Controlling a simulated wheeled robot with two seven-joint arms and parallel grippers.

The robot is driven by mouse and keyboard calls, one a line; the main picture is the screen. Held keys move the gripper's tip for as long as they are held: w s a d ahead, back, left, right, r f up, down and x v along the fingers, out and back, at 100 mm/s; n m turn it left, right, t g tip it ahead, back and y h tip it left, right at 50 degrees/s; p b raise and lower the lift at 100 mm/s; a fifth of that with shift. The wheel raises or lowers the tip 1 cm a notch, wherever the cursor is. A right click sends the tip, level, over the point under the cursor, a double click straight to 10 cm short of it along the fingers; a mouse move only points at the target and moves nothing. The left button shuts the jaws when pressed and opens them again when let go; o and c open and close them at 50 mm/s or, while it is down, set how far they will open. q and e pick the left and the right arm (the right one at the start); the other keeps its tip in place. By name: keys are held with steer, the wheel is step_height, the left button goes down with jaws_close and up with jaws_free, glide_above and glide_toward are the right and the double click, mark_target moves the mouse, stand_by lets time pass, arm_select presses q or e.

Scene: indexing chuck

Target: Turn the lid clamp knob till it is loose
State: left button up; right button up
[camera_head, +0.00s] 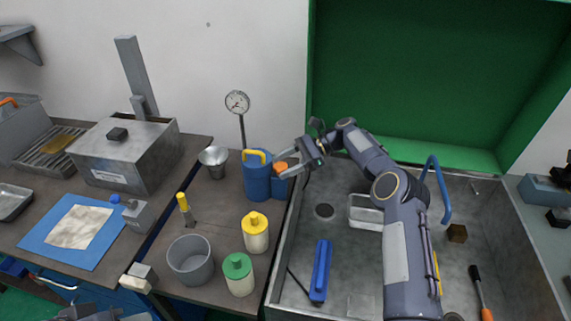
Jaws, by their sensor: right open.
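An orange knob (280,167) sits on top of a blue block (281,187), just right of a blue canister (257,178) with a yellow handle. I take this orange knob for the lid clamp knob. My right gripper (285,164) reaches in from the right with its fingers apart, at the orange knob. I cannot tell whether the fingers touch it. Grey parts at the bottom left edge (88,313) look like my left arm or gripper, mostly cut off, so its jaws do not show.
A metal box (125,155) with a black lid handle stands at the left. A dial gauge (237,103), a funnel (214,157), a grey bucket (190,259), a yellow-topped bottle (255,232) and a green-topped bottle (238,273) crowd the bench. My right arm spans the metal basin (340,280).

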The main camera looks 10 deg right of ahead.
step_height(320, 180, up, 3)
steer(key=shift+r+b, duration=0.15)
steer(key=shift+b, duration=0.2)
arm_select(q)
step_height(320, 180, down, 5)
steer(key=b, duration=0.4)
arm_select(e)
steer(key=s+a+r, duration=0.2)
steer(key=s+r, duration=0.7)
steer(key=s, duration=0.4)
steer(key=shift+s+a+r, duration=0.3)
steer(key=shift+s+a, duration=0.1)
